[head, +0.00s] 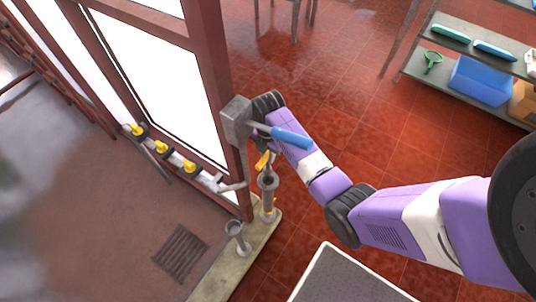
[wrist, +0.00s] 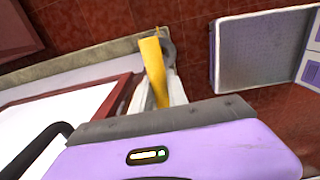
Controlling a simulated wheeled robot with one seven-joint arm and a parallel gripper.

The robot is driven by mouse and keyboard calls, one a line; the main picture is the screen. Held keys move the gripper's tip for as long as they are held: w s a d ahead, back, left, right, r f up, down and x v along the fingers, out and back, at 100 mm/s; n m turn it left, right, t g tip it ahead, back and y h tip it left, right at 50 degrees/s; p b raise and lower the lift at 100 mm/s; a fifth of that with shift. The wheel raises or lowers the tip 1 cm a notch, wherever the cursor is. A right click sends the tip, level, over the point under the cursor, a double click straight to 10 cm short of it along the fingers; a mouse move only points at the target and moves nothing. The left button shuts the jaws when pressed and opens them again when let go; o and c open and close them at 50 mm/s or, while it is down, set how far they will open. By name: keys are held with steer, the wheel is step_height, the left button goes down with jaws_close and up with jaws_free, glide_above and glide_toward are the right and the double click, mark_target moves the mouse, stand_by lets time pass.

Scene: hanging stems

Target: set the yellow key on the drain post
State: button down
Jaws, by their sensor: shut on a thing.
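The yellow key (head: 263,160) is in my gripper (head: 266,152), just above the taller grey post (head: 268,186) with a cup-like top. In the wrist view the key (wrist: 154,68) stands out between the pale fingers (wrist: 160,92), which are shut on it. A dark round rim (wrist: 168,50) shows beside and partly behind the key; I cannot tell whether they touch. A shorter grey post (head: 235,232) with an open cup stands to the lower left. No label shows which one is the drain post. My wrist partly hides the gripper in the head view.
A grey box (head: 236,121) on the door frame bears a lever with a blue handle (head: 291,138), close to my wrist. A pipe with several yellow-handled valves (head: 163,147) runs along the left. A floor grate (head: 180,252) lies lower left. Shelves (head: 472,48) stand upper right.

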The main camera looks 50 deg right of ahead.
mark_target(268, 171)
steer(key=shift+f+b, duration=2.7)
steer(key=shift+f, duration=0.35)
steer(key=shift+f+p, duration=0.1)
steer(key=shift+p, duration=0.5)
steer(key=shift+f+b, duration=1.45)
steer(key=shift+f, duration=1.3)
stand_by(0.8)
steer(key=c, duration=1.2)
jaws_free()
steer(key=shift+c, duration=0.2)
steer(key=o, duration=0.4)
